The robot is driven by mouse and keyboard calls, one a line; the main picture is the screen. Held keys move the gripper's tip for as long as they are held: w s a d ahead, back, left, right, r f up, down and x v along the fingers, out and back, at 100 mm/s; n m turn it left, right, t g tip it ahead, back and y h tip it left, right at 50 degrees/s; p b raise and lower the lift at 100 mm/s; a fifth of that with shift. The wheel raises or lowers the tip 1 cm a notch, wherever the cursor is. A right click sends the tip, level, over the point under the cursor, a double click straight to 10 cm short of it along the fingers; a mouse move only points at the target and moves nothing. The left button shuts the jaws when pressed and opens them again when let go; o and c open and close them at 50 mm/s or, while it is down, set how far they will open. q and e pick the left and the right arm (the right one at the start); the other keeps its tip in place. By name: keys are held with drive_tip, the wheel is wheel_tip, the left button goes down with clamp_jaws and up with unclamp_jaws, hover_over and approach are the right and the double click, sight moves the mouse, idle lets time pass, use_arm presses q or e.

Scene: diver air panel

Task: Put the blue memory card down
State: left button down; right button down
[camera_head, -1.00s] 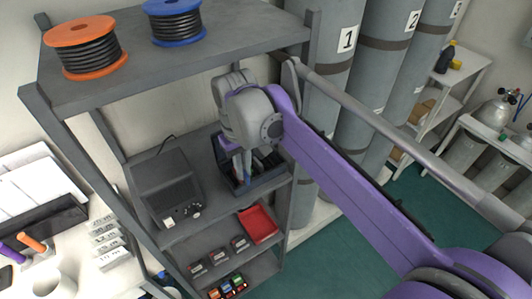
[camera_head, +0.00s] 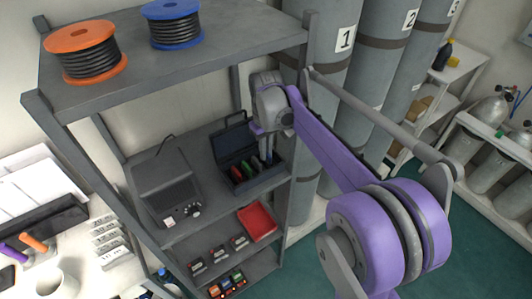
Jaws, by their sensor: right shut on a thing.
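My right gripper (camera_head: 266,152) points down at the right end of an open dark case (camera_head: 229,137) on the middle shelf. It is shut, with its fingertips low in or just above the case. The blue memory card between its fingers is too small and covered to make out clearly. A green card and a red card (camera_head: 237,174) stand in the case, left of the fingers. The case's lid is raised at the back. My left gripper is not in view.
A dark grey device (camera_head: 167,188) with knobs stands left of the case. A red tray (camera_head: 257,222) and several small units lie on the shelf below. Shelf posts and the top shelf (camera_head: 215,50) with two cable reels hem in the arm. Gas cylinders (camera_head: 345,90) stand behind.

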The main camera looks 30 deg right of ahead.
drive_tip(key=shift+f, duration=0.5)
drive_tip(key=shift+f, duration=0.1)
drive_tip(key=c, duration=1.2)
unclamp_jaws()
drive_tip(key=shift+c, duration=0.2)
